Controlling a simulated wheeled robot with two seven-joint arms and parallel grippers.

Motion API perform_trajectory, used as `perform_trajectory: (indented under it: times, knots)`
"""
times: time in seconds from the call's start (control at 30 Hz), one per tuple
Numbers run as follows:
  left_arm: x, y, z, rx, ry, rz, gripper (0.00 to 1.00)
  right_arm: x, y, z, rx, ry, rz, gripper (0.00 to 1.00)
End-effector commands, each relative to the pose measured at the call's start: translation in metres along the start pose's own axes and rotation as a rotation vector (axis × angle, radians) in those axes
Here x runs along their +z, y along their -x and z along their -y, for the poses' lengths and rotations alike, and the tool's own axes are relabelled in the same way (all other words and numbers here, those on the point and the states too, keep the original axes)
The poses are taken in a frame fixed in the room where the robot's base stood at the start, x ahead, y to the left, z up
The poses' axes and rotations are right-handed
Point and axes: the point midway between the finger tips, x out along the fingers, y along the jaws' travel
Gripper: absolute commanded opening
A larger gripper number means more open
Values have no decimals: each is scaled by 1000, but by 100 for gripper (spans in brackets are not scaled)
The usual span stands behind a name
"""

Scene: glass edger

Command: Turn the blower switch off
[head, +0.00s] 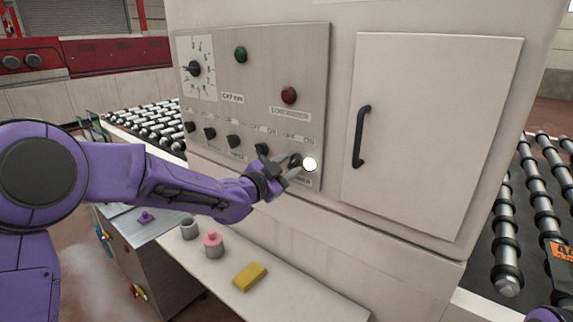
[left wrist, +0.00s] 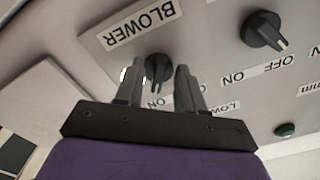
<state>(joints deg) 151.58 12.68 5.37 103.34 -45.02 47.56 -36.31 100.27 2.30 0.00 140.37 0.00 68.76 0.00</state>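The blower switch is a black rotary knob at the right end of the lower row on the grey control panel (head: 262,70). In the left wrist view the knob (left wrist: 157,67) sits beside the upside-down BLOWER label (left wrist: 140,24). My left gripper (head: 289,168) is at this knob. In the left wrist view its two fingers (left wrist: 159,78) stand on either side of the knob, with small gaps visible, so it looks open around it. A round white light (head: 310,164) glows just right of the knob. The knob's exact setting is partly hidden. My right gripper is not in view.
Several other black knobs, such as this neighbouring one (head: 262,149), line the row. A green button (head: 240,54) and a red button (head: 289,95) sit above. A cabinet door (head: 440,130) with a black handle is to the right. A shelf below holds a yellow block (head: 249,277).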

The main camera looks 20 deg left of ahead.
Motion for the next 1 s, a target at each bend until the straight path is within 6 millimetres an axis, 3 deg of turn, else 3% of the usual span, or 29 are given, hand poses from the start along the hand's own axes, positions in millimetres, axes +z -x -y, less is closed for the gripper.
perform_trajectory:
  times: [0.2,0.3,0.33,0.73,1.0]
  knots:
    - [0,-1,0,0,0,0,38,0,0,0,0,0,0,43]
    - [1,0,0,0,1,1,6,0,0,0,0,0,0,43]
    - [1,0,0,0,1,1,0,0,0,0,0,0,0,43]
    - [0,0,0,0,42,1,0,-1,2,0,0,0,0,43]
    - [-1,0,-1,0,211,2,0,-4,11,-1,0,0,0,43]
